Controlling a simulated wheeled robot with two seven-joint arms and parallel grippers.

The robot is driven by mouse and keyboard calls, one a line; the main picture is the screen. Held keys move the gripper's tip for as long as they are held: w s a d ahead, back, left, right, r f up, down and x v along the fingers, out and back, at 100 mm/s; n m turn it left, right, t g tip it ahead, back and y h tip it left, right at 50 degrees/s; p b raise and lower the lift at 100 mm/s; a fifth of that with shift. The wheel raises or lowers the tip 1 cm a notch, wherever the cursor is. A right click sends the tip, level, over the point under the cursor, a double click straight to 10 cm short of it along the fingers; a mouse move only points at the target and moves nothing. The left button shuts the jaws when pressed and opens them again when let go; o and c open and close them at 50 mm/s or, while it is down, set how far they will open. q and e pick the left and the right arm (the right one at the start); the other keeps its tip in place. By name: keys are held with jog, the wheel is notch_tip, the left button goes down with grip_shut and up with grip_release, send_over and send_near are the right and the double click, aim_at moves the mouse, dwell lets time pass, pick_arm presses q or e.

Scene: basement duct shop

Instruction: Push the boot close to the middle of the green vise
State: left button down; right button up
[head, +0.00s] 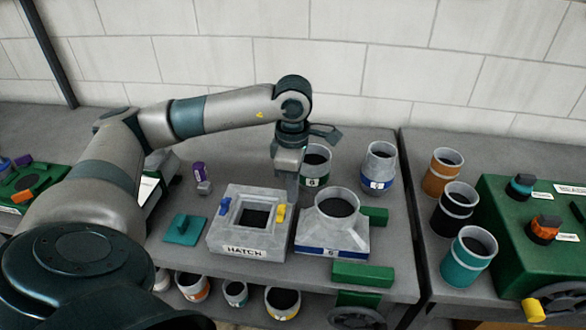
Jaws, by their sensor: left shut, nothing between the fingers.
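The boot (333,240) is a grey square-to-round duct piece with an open round collar and a blue band marked 6. It sits upright on the bench. The green vise shows as a rear jaw block (375,215) at the boot's right and a front jaw block (362,275) in front of it, with a handwheel below the bench edge. The boot sits mostly left of the space between these blocks. My left gripper (292,197) is shut and empty, pointing down at the boot's left rear side; whether it touches the boot is unclear. My right gripper is not in view.
A grey box marked HATCH (248,249) stands close left of the boot. Round collars with a green band (315,180) and a blue band (378,180) stand behind. A teal plate (184,229) lies at left. More pipes and a green machine (510,235) occupy the right bench.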

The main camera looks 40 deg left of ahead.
aim_at(309, 214)
pick_arm(q)
jog(key=d+p, duration=0.1)
jog(key=w+d+p, duration=0.1)
jog(key=shift+w+d+f, duration=0.15)
jog(key=shift+w+d, duration=0.05)
jog(key=shift+d, duration=0.1)
jog(key=shift+w+d+f, duration=0.15)
jog(key=shift+w+d, duration=0.1)
jog(key=shift+d, duration=0.25)
